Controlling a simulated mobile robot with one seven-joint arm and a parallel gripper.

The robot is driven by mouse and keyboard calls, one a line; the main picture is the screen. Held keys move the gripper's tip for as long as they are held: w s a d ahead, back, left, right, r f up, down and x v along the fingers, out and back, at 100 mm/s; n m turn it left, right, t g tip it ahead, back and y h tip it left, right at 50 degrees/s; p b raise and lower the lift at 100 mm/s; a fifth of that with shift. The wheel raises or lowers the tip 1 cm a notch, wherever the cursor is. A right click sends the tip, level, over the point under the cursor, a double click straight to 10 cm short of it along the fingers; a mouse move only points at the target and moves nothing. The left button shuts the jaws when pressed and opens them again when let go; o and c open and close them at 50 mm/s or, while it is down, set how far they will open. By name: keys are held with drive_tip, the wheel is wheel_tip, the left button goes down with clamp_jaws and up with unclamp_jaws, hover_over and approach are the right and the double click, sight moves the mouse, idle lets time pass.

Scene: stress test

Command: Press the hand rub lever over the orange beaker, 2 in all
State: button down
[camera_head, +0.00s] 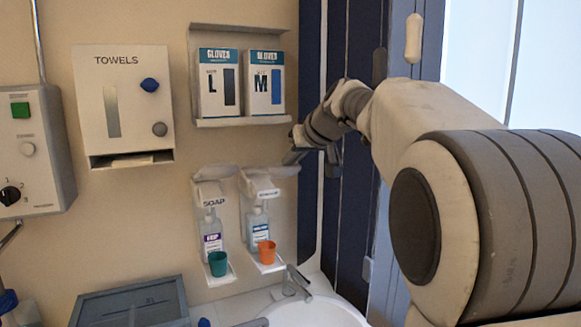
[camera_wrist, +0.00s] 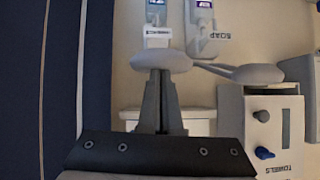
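The hand rub dispenser (camera_head: 257,212) hangs on the wall, right of the soap dispenser, with a clear bottle. Its grey lever (camera_head: 284,170) sticks out at the top, and the rounded lever end also shows in the wrist view (camera_wrist: 160,60). The orange beaker (camera_head: 266,252) stands upright on the tray below the bottle. My gripper (camera_head: 294,157) is at the lever's outer end, just above it in the head view. In the wrist view its fingers (camera_wrist: 160,78) look closed together, with tips at the lever's edge. I cannot tell whether they touch it.
The soap dispenser (camera_head: 210,220) holds a teal beaker (camera_head: 218,263), and its lever (camera_wrist: 255,74) is close beside. A glove shelf (camera_head: 243,121) is above, a towel box (camera_head: 124,105) left. A sink (camera_head: 312,313) lies below. Dark blue panels (camera_head: 347,220) stand right.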

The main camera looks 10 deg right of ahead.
drive_tip(key=shift+t, duration=0.3)
drive_tip(key=f+b, duration=0.2)
drive_tip(key=s+f+b, duration=0.1)
drive_tip(key=f+b, duration=0.2)
drive_tip(key=b, duration=0.2)
drive_tip(key=shift+s+d+f, duration=0.1)
drive_tip(key=shift+s+f, duration=0.15)
drive_tip(key=shift+f, duration=0.15)
drive_tip(key=w+r+p+v, duration=0.1)
drive_tip(key=v, duration=1.2)
drive_tip(key=shift+r+p, duration=0.3)
drive_tip(key=shift+p, duration=0.1)
drive_tip(key=w+r+g+p, duration=0.1)
drive_tip(key=w+r+p, duration=0.3)
drive_tip(key=r+p, duration=0.4)
drive_tip(key=shift+a+r+g, duration=0.3)
drive_tip(key=shift+a+r, duration=0.1)
drive_tip(key=shift+r, duration=0.6)
